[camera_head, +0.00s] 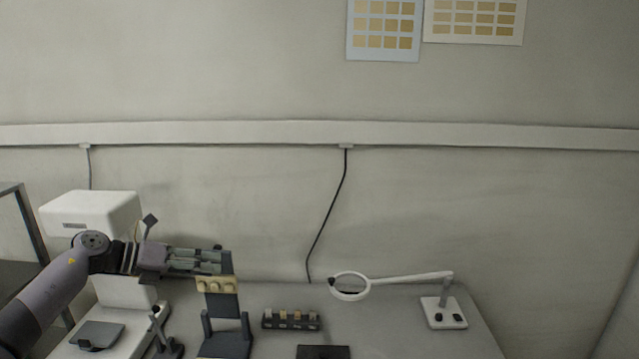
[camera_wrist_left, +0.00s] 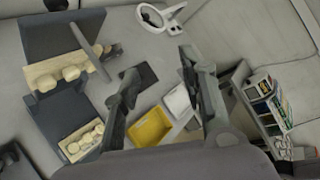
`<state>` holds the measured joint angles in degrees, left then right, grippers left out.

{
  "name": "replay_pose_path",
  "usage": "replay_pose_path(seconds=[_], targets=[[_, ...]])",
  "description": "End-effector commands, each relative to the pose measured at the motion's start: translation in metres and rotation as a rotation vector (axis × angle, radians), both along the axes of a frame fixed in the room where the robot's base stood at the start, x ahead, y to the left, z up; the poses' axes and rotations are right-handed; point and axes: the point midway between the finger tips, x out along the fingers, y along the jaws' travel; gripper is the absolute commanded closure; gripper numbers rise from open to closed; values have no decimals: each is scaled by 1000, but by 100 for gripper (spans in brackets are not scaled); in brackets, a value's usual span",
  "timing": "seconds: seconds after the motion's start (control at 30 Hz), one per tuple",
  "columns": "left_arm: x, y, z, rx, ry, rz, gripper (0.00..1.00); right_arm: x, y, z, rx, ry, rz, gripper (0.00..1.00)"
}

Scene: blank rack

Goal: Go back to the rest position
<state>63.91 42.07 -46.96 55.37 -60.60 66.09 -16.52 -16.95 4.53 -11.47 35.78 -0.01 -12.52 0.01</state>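My left gripper (camera_head: 222,260) reaches in from the left in the head view, level beside the top of a dark stand. In the left wrist view its two fingers (camera_wrist_left: 158,62) are apart, with nothing between them. The dark stand (camera_head: 222,304) holds a tan strip (camera_head: 216,285) with rounded lumps; the strip also shows at the upper left of the left wrist view (camera_wrist_left: 65,70). A second tan piece (camera_wrist_left: 80,140) lies lower in that view. My right gripper is in neither view.
A white machine (camera_head: 95,208) stands behind my left arm. A small dark rack with several tan blocks (camera_head: 290,320), a dark flat pad (camera_head: 322,352) and a magnifier lamp (camera_head: 440,312) stand on the table. The left wrist view shows a yellow tray (camera_wrist_left: 150,127).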

Motion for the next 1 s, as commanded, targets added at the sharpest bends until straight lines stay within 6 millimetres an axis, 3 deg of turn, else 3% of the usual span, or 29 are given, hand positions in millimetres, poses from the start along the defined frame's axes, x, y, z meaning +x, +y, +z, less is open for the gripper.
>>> replay_pose_path(seconds=[0.17, 0.3, 0.43, 0.57, 0.67, 0.77, 0.9, 1.0], targets=[[3, -62, -13, -201, -23, 65, 61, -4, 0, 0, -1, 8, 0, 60], [-3, -112, -18, -460, 1, 194, 61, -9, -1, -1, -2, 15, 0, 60], [-17, -134, -27, -755, 97, 405, 61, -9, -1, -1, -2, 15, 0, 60], [-38, -124, -51, -1015, 259, 678, 61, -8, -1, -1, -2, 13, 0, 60], [-65, -105, -85, -1177, 421, 920, 61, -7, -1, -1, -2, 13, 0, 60], [-105, -83, -129, -1294, 606, 1183, 61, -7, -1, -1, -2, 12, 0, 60], [-185, -58, -192, -1369, 881, 1561, 61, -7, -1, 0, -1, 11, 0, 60], [-241, -50, -222, -1363, 1038, 1774, 61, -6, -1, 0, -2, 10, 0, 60]])
